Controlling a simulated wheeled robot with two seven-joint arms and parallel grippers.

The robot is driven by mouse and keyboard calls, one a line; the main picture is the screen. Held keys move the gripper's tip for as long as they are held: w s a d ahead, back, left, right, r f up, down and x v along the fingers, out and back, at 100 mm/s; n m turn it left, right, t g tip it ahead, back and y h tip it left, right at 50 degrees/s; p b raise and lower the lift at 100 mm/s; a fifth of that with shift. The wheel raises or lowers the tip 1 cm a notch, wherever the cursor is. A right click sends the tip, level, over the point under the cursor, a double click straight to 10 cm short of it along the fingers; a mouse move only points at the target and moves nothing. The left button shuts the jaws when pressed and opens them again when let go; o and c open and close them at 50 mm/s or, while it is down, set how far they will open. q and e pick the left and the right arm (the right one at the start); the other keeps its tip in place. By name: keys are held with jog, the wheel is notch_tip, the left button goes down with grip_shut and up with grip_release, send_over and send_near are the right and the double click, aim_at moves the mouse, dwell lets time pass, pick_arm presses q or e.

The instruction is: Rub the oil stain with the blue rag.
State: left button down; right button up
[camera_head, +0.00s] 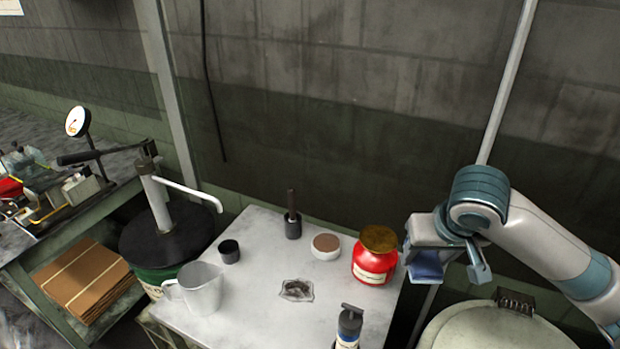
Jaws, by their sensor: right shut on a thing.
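The gripper holds the rag in the air at the table's right edge, to the right of a red jar and apart from the stain. Part of the rag is hidden behind the fingers. My left gripper is not in view.
A pale drum (490,328) stands right of the table.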

dwell(0.6)
jog(key=s+f, duration=0.3)
jog(key=f, duration=1.1)
jog(key=shift+s, duration=0.35)
jog(key=shift+s, duration=0.1)
